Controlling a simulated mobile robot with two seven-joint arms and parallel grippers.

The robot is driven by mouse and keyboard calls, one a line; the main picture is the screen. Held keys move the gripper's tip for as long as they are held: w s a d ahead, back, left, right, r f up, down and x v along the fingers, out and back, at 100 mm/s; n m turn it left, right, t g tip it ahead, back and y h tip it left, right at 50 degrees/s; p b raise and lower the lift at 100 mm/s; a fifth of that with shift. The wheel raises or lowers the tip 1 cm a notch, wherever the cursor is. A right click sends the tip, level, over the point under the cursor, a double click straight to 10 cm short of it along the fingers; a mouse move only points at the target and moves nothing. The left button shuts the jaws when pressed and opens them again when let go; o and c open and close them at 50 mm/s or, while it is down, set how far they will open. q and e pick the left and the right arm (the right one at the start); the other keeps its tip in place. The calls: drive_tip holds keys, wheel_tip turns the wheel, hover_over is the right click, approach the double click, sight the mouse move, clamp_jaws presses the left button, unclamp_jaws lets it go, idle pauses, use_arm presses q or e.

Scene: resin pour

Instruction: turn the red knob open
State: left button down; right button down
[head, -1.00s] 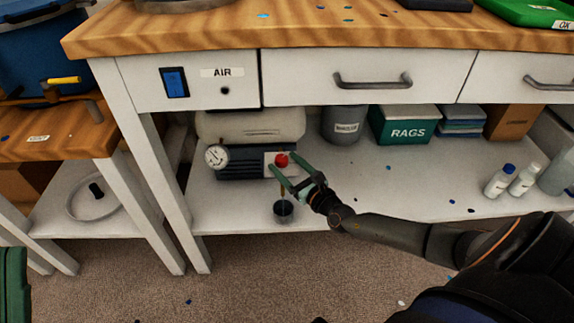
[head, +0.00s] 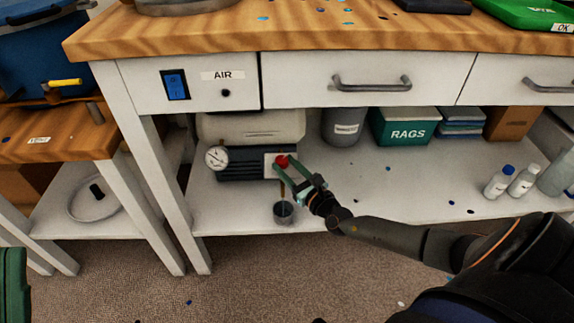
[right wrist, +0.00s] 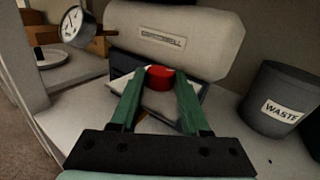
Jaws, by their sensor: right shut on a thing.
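The red knob (head: 282,161) sits on the pale front plate of the compressor (head: 250,126) on the shelf under the bench. My right gripper (head: 283,166) reaches in from the right, and its green fingers are shut on the knob, one on each side. In the right wrist view the red knob (right wrist: 160,77) lies between the two finger tips (right wrist: 161,84), with its top showing. A round pressure gauge (head: 216,158) is on the compressor's left; it also shows in the right wrist view (right wrist: 73,22). My left gripper is not in view.
A grey waste bin (head: 343,126) and a green rags box (head: 402,126) stand to the right. The bench drawer (head: 366,79) overhangs the shelf.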

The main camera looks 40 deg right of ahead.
drive_tip(key=m+h+p, duration=0.1)
drive_tip(key=h, duration=0.1)
drive_tip(key=m+h+p, duration=0.1)
drive_tip(key=p, duration=0.1)
drive_tip(key=shift+a+r+h, duration=0.2)
drive_tip(key=shift+a+h, duration=0.2)
drive_tip(key=shift+m+g+h+p, duration=0.3)
drive_tip(key=shift+m+h, duration=0.3)
drive_tip(key=shift+w+a+f+m+g+h, duration=0.15)
drive_tip(key=shift+m+g+h, duration=0.1)
drive_tip(key=shift+m+h, duration=0.25)
drive_tip(key=shift+a+f+m+g+h, duration=0.1)
drive_tip(key=shift+m+g+h, duration=0.2)
drive_tip(key=shift+h, duration=0.4)
drive_tip(key=m+g+h, duration=0.1)
drive_tip(key=m+h, duration=0.1)
drive_tip(key=shift+w+a+h, duration=0.1)
drive_tip(key=shift+a+h, duration=0.05)
drive_tip(key=shift+h, duration=0.15)
drive_tip(key=shift+w+m+g+h+b, duration=0.1)
drive_tip(key=shift+m+g+h+b, duration=0.2)
drive_tip(key=shift+m+g+h, duration=0.6)
drive_tip(key=shift+g+h, duration=0.25)
drive_tip(key=shift+h, duration=0.15)
drive_tip(key=shift+r, duration=0.1)
drive_tip(key=shift+c, duration=1.9)
unclamp_jaws()
